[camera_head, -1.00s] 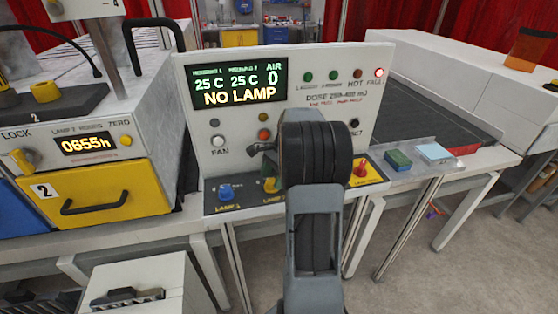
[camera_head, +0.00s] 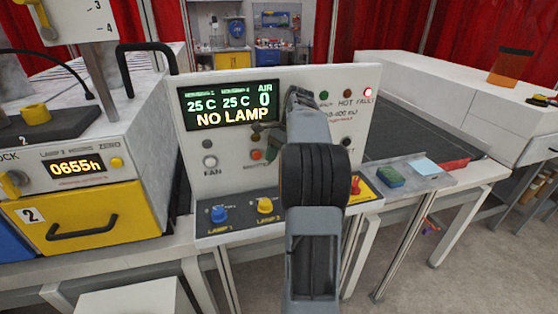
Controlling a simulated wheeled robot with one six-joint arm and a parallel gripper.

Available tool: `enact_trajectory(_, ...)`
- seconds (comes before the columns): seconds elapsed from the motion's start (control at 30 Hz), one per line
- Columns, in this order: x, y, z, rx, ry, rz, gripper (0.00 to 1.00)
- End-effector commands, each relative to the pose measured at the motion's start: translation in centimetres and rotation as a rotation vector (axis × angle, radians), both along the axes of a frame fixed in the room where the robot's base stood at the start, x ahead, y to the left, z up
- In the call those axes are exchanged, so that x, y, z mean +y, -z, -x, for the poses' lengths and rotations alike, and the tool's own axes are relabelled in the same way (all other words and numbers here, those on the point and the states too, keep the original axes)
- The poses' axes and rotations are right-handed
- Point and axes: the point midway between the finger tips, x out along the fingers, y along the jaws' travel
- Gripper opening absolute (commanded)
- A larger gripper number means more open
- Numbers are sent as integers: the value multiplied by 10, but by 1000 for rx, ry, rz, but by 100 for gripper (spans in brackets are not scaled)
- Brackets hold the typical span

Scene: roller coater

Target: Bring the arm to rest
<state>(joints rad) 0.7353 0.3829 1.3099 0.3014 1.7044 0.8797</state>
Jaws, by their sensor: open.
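My arm rises from the bottom centre in front of the white control panel (camera_head: 222,165). My gripper (camera_head: 264,141) shows only in part, left of my arm's upper end and in front of the panel's middle buttons. It is open, and I see nothing held in it. My arm hides part of the panel's right side. The panel display (camera_head: 231,104) reads 25 C, 25 C, AIR 0 and NO LAMP. The red FAULT light (camera_head: 368,92) is lit.
Lamp knobs in blue (camera_head: 218,214) and yellow (camera_head: 265,205) and a red knob (camera_head: 355,186) sit on the lower ledge. A yellow drawer (camera_head: 88,213) is at left.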

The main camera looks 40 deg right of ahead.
Motion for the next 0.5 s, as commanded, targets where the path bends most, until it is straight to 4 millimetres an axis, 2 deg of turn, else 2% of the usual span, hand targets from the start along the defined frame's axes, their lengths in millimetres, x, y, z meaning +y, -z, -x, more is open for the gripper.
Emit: enact_trajectory(0.5,4,-1,0,-6,-13,7,65)
